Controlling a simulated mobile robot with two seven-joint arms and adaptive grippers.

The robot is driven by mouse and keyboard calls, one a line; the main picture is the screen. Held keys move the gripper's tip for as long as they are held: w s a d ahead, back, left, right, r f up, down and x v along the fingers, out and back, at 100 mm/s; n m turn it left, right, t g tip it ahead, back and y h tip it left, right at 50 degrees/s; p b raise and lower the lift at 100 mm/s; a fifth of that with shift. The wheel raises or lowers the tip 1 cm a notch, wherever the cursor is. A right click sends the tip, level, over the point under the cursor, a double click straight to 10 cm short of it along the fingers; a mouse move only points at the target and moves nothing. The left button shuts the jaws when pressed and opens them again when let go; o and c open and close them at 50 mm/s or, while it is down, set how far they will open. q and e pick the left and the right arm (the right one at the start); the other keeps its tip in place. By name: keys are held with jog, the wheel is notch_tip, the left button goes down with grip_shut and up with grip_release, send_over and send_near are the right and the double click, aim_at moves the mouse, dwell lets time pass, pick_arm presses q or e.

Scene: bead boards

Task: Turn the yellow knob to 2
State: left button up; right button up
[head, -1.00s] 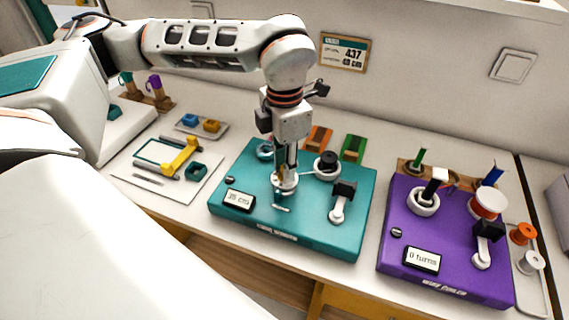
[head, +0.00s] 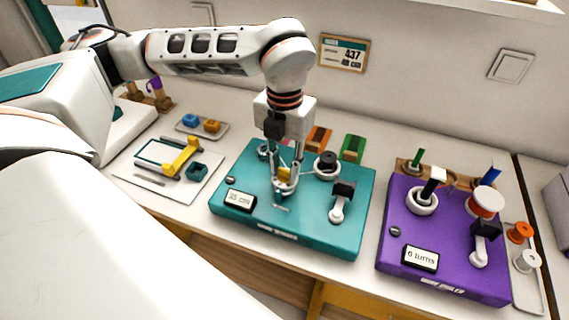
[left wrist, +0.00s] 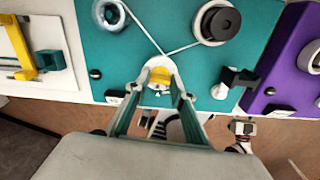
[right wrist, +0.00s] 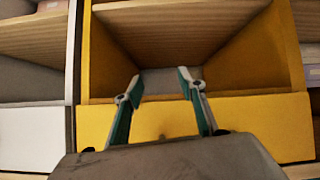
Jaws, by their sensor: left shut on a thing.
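The yellow knob (head: 284,174) sits in a white round dial near the front middle of the teal board (head: 240,170). My left gripper (head: 285,182) points straight down from above and is shut on the knob, one finger on each side. The dial's numbers are too small to read. My right gripper (right wrist: 160,78) shows only in the right wrist view, open and empty in front of a yellow cubby.
The teal board also bears a black-topped spool (head: 327,162), a black-handled crank (head: 341,200) and a small display (head: 240,199). A purple board (head: 450,250) stands to the right. A white mat with a yellow tool (head: 181,158) lies left. The wall is close behind.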

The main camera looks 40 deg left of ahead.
aim_at(285, 170)
pick_arm(q)
jog(key=shift+n, duration=0.7)
jog(key=o, duration=1.1)
notch_tip(285, 170, up, 12)
dwell(0.3)
